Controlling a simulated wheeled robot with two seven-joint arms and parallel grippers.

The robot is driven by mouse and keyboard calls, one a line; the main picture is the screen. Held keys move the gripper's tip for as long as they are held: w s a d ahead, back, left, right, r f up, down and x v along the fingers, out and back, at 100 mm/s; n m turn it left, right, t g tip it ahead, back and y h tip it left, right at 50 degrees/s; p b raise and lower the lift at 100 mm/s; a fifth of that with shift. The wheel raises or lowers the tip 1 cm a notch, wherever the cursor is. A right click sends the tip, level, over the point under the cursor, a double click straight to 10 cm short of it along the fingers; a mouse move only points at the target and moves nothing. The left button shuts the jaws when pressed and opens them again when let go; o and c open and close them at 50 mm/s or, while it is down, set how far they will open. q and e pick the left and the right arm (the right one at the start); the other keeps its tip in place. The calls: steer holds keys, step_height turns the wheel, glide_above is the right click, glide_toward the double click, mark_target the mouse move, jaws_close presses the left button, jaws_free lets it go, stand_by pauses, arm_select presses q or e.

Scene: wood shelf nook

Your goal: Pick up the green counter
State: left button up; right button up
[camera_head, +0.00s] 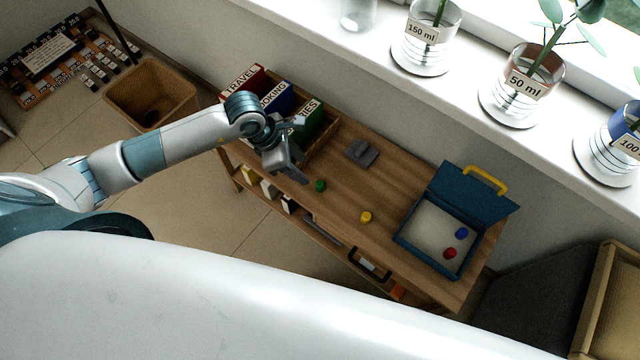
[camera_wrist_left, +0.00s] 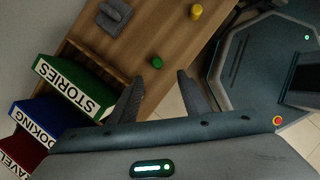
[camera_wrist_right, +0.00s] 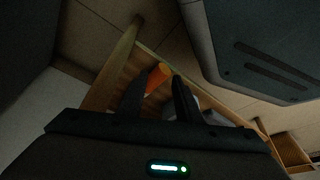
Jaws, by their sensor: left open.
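The green counter (camera_head: 320,185) stands on the wooden shelf top near its front edge, and it also shows in the left wrist view (camera_wrist_left: 157,62). My left gripper (camera_head: 298,176) is open and empty, just left of the green counter in the head view. In the left wrist view the fingers (camera_wrist_left: 160,85) are spread, with the counter beyond their tips, apart from both. My right gripper (camera_wrist_right: 158,85) shows only in the right wrist view. Its fingers are apart, with an orange thing (camera_wrist_right: 158,74) beyond the tips.
A yellow counter (camera_head: 365,217) stands to the right. A grey block (camera_head: 361,152) lies behind. An open blue box (camera_head: 405,240) holds a red counter (camera_head: 450,253) and a blue counter (camera_head: 461,233). Books (camera_wrist_left: 72,88) stand at the left end. Shelf top between these is clear.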

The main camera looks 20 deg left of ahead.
arm_select(q)
glide_above(318, 183)
steer(key=s+a, duration=0.2)
steer(key=f, duration=0.6)
steer(key=shift+w+d+f, duration=0.1)
steer(key=shift+d+f, duration=0.15)
steer(key=shift+f, duration=0.05)
steer(key=shift+w+d+f+p, duration=0.15)
steer(key=shift+f+p, duration=0.15)
steer(key=shift+f, duration=0.15)
arm_select(e)
steer(key=shift+w+a+r, duration=0.1)
steer(key=shift+w+a, duration=0.2)
steer(key=shift+a, duration=0.05)
steer(key=shift+d, duration=0.2)
arm_select(q)
steer(key=shift+w+f, duration=0.1)
steer(key=shift+f, duration=0.3)
steer(key=x, duration=0.3)
steer(key=shift+w+f, duration=0.25)
steer(key=shift+f, duration=0.1)
steer(key=shift+f+p, duration=0.3)
steer(key=shift+f, duration=0.05)
arm_select(e)
steer(key=shift+w+a+r+t+y, duration=0.2)
steer(key=shift+w+a, duration=0.1)
steer(key=shift+a, duration=0.1)
steer(key=shift+w+a+r+t+y, duration=0.1)
steer(key=shift+w+a+t, duration=0.15)
steer(key=shift+a, duration=0.15)
